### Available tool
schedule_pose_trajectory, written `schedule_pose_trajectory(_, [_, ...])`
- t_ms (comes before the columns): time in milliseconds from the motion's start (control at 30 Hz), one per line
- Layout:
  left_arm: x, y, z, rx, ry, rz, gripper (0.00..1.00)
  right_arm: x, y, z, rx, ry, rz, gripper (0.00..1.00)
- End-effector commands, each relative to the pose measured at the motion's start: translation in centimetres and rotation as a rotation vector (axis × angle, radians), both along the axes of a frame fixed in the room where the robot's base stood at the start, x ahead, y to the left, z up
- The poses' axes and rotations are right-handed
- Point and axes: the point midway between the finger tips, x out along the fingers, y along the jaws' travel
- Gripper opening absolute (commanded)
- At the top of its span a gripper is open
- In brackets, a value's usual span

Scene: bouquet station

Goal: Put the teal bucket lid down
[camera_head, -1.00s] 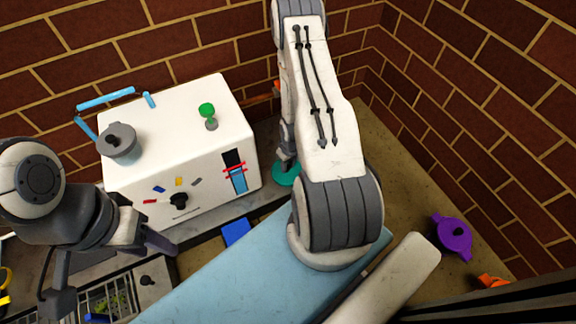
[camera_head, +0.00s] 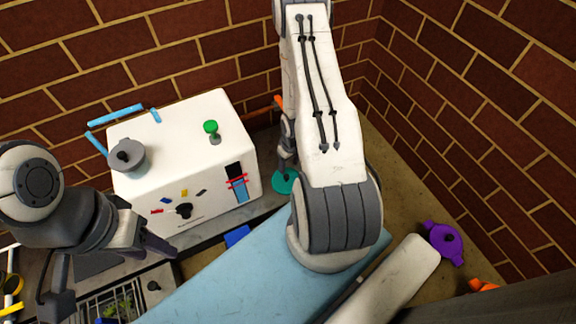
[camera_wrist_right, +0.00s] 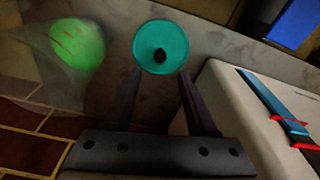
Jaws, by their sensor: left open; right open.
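The teal bucket lid (camera_head: 287,182) is a round disc beside the white box, partly hidden by my right arm. In the right wrist view the lid (camera_wrist_right: 148,39) shows face-on with a small dark knob at its middle, and it appears to lie on the grey surface. My right gripper (camera_wrist_right: 158,76) is open, its two fingers spread on either side below the knob, with nothing between them. In the head view the right gripper (camera_head: 287,163) is just above the lid, mostly hidden. My left gripper (camera_head: 158,243) is open and empty in front of the white box.
The white box (camera_head: 220,118) carries a grey pot (camera_head: 128,158) and a green knob (camera_head: 211,128). A blue block (camera_head: 238,236) lies in front of it. A purple lid-like piece (camera_head: 443,243) lies at right. A blurred green object (camera_wrist_right: 76,50) is left of the lid.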

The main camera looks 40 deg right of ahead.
Motion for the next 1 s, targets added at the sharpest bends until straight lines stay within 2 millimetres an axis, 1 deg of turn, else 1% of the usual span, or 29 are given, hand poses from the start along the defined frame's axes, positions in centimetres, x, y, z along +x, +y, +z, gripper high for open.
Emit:
schedule_pose_trajectory(33, [0.0, 0.0, 1.0, 0.0, 0.0, 0.0, 0.5, -0.1, 0.0, 1.4, 0.0, 0.0, 0.0, 0.58])
schedule_pose_trajectory(100, [0.0, 0.0, 1.4, 0.0, 0.0, 0.0, 0.5, -0.2, 0.0, 2.3, 0.0, 0.0, 0.0, 0.58])
schedule_pose_trajectory(233, [0.0, 0.0, 1.9, 0.0, 0.0, 0.0, 0.5, -0.4, 0.1, 3.2, 0.001, 0.001, 0.001, 0.58])
schedule_pose_trajectory(1000, [0.0, 0.0, 1.8, 0.0, 0.0, 0.0, 0.5, -0.4, 0.1, 3.3, 0.001, 0.001, 0.0, 0.58])
